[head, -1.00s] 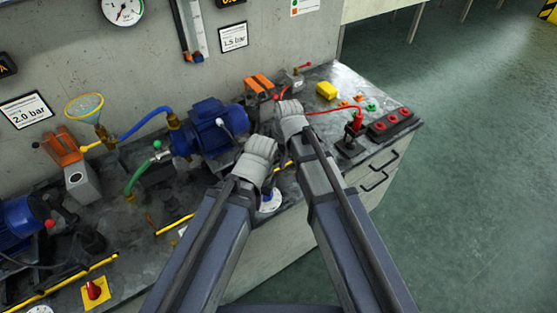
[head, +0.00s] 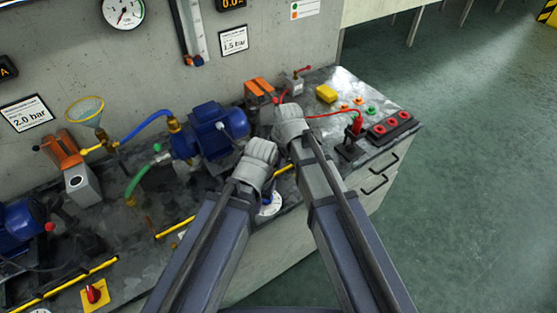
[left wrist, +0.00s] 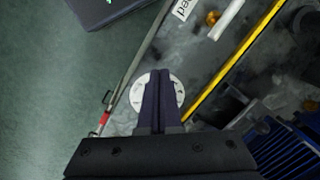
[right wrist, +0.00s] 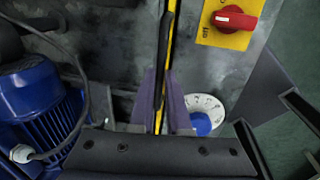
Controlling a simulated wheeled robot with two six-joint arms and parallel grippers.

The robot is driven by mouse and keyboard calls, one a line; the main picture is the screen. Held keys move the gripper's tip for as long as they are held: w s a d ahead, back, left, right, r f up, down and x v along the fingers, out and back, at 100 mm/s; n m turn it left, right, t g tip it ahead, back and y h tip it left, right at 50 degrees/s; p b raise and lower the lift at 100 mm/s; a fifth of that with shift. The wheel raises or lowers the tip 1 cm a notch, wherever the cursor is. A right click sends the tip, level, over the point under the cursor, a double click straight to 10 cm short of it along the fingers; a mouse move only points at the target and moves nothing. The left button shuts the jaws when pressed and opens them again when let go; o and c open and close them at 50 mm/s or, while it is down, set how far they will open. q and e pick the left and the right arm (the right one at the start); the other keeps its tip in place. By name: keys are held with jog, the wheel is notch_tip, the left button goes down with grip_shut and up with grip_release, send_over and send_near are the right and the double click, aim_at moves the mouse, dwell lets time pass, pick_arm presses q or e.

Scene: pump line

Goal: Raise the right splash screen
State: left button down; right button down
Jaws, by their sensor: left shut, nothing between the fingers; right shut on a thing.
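The right splash screen shows in the head view as a thin yellow-edged bar (head: 174,226) lying low along the front of the bench. Both grippers partly hide its right part. In the right wrist view my right gripper (right wrist: 160,98) is shut on its yellow edge (right wrist: 172,50), one finger on each side. In the head view my right gripper (head: 291,122) is over the bench, its fingertips hidden. My left gripper (head: 259,160) is shut and empty. In the left wrist view its fingers (left wrist: 160,78) are over a white disc (left wrist: 140,92), apart from the yellow edge (left wrist: 235,65).
A blue pump motor (head: 208,130) stands behind the bar, close to my left gripper. A red switch (head: 93,291) on a yellow plate is at the front left. Red plug sockets (head: 390,126) and a red cable are at the right end. The floor right of the bench is free.

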pick_arm(q)
jog(key=shift+r, duration=0.15)
pick_arm(e)
jog(key=shift+r, duration=0.1)
dwell(0.7)
